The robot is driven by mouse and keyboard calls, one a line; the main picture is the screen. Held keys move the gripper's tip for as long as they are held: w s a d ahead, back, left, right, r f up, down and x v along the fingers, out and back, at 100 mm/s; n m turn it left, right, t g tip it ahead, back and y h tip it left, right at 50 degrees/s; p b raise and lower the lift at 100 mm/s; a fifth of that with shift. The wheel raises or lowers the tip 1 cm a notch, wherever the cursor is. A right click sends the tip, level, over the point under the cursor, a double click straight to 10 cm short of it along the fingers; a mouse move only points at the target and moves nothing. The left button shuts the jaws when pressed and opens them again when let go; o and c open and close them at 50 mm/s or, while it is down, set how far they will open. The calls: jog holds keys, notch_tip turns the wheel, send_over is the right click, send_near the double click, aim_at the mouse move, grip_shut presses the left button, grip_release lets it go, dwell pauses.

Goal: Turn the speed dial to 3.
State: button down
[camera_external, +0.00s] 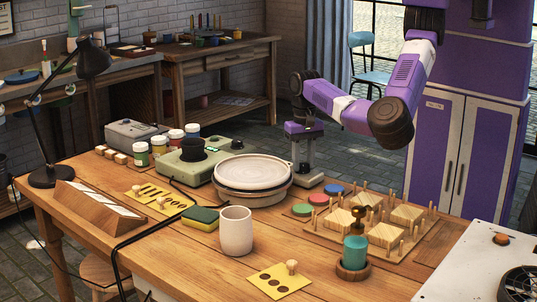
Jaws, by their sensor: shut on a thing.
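My gripper (303,163) points straight down just right of and behind the round plate, over a low grey base (312,182). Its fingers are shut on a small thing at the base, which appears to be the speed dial. The fingers hide most of it, and neither its pointer nor any number can be read. The pale round plate (252,172) lies flat on a turntable beside the green machine (200,162). A black round piece (192,149) stands on top of this machine.
A white cup (236,230), a sponge (201,217) and a teal-handled tool (355,250) are in front. Coloured discs (333,190) and a pegged wooden board (380,225) lie close to the gripper's right.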

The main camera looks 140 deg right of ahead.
jog(key=m, duration=0.4)
jog(key=shift+m, duration=0.3)
jog(key=m+b, duration=0.1)
jog(key=m, duration=0.2)
jog(key=shift+d+m, duration=0.1)
jog(key=shift+m, duration=0.3)
jog(key=m, duration=0.3)
jog(key=shift+m+b, duration=0.55)
jog(key=shift+m, duration=1.55)
jog(key=c, duration=1)
grip_release()
